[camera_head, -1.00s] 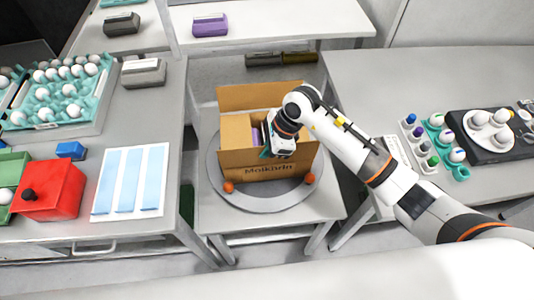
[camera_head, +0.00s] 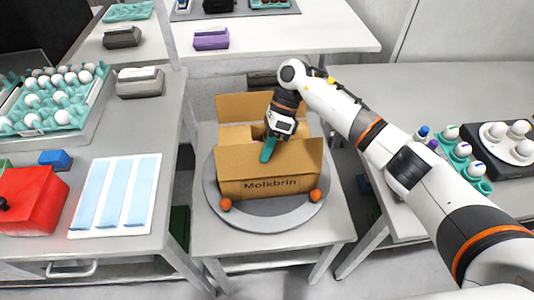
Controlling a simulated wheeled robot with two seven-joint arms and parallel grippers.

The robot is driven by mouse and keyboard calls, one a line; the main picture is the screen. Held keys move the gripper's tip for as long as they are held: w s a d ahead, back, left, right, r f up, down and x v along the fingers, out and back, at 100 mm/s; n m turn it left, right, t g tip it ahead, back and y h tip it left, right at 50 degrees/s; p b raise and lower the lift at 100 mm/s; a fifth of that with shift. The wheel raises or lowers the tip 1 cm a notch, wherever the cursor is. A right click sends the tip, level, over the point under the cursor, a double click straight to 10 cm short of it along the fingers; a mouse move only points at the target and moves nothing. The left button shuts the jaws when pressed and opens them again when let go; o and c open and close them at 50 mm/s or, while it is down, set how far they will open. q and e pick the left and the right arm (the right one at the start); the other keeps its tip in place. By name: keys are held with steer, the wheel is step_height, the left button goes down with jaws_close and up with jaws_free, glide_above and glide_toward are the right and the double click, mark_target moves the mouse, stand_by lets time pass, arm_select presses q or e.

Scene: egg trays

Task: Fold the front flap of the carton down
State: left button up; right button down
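The brown carton (camera_head: 270,190), marked Molkbrin, sits on a round grey turntable on the middle table. Its back flap (camera_head: 250,103) stands up. The front flap (camera_head: 240,158) stands raised along the front edge, above the lettering. My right gripper (camera_head: 267,150) is at the front flap's upper edge, near the middle, pointing down. One teal finger shows against the flap; the other finger is hidden, so I cannot tell how far it is open. The carton's contents are mostly hidden behind the flap and gripper. My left gripper is not in view.
Two orange balls (camera_head: 225,204) sit on the turntable (camera_head: 275,222) by the carton's front corners. The left table holds an egg tray (camera_head: 88,112), a red box (camera_head: 35,200) and a blue-striped sheet (camera_head: 147,165). The right table holds small bottles and a black tray.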

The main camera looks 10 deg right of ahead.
steer(key=c, duration=1.6)
jaws_free()
steer(key=shift+c, duration=0.2)
steer(key=shift+r, duration=0.1)
steer(key=b+v, duration=0.3)
steer(key=v, duration=0.9)
steer(key=shift+c, duration=0.4)
